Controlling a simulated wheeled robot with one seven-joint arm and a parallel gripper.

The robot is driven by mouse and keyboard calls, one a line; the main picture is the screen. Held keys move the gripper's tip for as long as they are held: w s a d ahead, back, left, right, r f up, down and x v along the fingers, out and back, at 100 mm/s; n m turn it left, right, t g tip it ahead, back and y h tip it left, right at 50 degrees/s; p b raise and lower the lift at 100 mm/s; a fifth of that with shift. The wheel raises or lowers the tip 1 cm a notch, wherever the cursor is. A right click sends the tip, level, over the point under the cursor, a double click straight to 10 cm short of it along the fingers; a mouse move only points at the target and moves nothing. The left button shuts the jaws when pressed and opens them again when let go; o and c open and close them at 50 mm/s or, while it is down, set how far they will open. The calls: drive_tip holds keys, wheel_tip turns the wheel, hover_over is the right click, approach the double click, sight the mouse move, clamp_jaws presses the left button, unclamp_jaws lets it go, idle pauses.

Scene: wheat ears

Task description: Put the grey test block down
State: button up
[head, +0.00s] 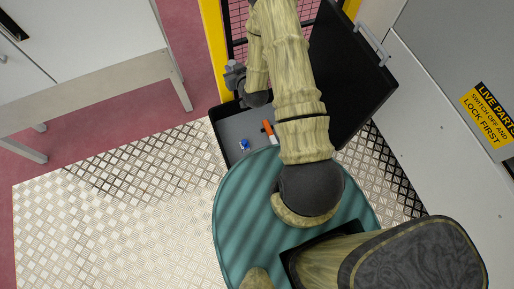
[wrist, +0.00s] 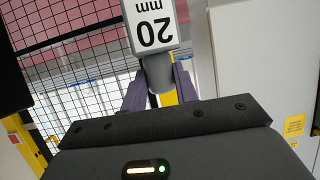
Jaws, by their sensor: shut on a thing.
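The grey test block (wrist: 150,55) is large in the wrist view, with a white face marked "20 mm" that reads upside down. Its narrower grey lower part sits between the two fingers of my gripper (wrist: 158,90), which is shut on it. In the head view, my gripper (head: 236,78) is at the upper middle, beside the yellow post and above the far left edge of an open case. The block is small there and hard to tell from the fingers. No surface shows touching the block.
The open case (head: 228,128) has a grey inside, holding a blue item (head: 244,145) and an orange-and-white item (head: 268,129). Its black lid (head: 350,75) stands open at right. A yellow post (head: 213,45) and mesh fence stand behind; a white bench (head: 90,75) is at left.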

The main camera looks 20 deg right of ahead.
drive_tip(key=d+f+n+y+b, duration=0.1)
drive_tip(key=d+f+b, duration=0.1)
drive_tip(key=f+b, duration=1.4)
drive_tip(key=s+d+f+y+b, duration=0.1)
drive_tip(key=d+f+b, duration=0.2)
drive_tip(key=f+b, duration=1.4)
drive_tip(key=d+f+n+b, duration=0.1)
drive_tip(key=d+f+b, duration=0.2)
drive_tip(key=f+b, duration=1.4)
drive_tip(key=shift+s+d+n+y, duration=0.2)
drive_tip(key=shift+s+n+y, duration=0.1)
drive_tip(key=shift+s+y, duration=0.1)
drive_tip(key=shift+f, duration=0.15)
wheel_tip(320, 180, down, 6)
drive_tip(key=b, duration=0.4)
drive_tip(key=shift+f, duration=0.15)
drive_tip(key=shift+f+b, duration=1.3)
drive_tip(key=shift+f, duration=0.55)
drive_tip(key=shift+f, duration=0.15)
drive_tip(key=o, duration=1.1)
drive_tip(key=shift+c, duration=0.2)
